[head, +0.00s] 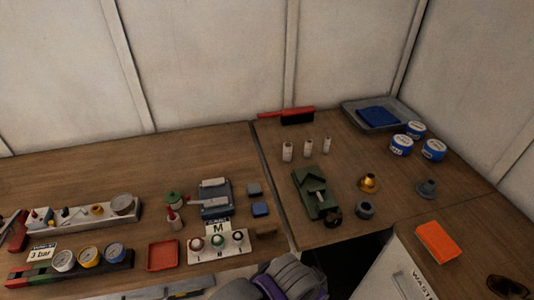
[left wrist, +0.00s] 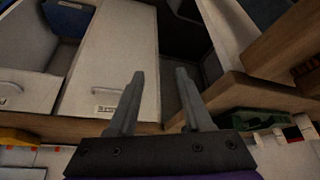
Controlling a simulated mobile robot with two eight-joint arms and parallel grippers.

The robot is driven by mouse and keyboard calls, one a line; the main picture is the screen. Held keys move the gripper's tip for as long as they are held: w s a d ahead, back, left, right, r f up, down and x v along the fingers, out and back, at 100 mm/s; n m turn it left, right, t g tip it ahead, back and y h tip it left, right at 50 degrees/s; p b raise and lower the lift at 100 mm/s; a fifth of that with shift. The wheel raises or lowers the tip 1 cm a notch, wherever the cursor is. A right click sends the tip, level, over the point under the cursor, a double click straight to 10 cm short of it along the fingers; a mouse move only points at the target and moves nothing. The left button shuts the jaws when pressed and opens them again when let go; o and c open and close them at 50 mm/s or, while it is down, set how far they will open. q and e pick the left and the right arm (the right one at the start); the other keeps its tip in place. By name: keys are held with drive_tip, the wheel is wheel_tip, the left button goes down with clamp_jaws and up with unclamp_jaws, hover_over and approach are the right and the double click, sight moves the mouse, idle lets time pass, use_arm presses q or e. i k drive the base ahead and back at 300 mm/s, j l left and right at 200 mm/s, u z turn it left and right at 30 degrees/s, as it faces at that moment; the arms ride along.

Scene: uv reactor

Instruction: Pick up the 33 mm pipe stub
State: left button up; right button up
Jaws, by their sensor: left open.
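Three small pale upright cylinders stand in a row at the back of the right-hand table in the head view: a left one (head: 287,151), a middle one (head: 307,147) and a right one (head: 327,145). They look like pipe stubs with labels too small to read, so I cannot tell which is the 33 mm one. The left one looks the widest. My left gripper (left wrist: 160,74) is open and empty in the left wrist view, with drawer fronts and a table edge beyond it. A grey and purple part of my arm shows low in the head view. My right gripper is not in view.
A green vise (head: 316,192) stands in front of the stubs. A brass fitting (head: 369,183), a dark ring (head: 365,210), blue-and-white tins (head: 401,145) and a grey tray (head: 352,112) lie to the right. A red-handled brush (head: 297,115) lies behind. A gauge rack (head: 122,261) is at left.

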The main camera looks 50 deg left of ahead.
sight(287, 149)
drive_tip(key=u, duration=1.6)
drive_tip(key=i+u, duration=0.15)
drive_tip(key=u, duration=0.2)
drive_tip(key=i+u, duration=0.15)
drive_tip(key=u, duration=0.2)
drive_tip(key=i+l+u, duration=0.1)
drive_tip(key=u, duration=0.25)
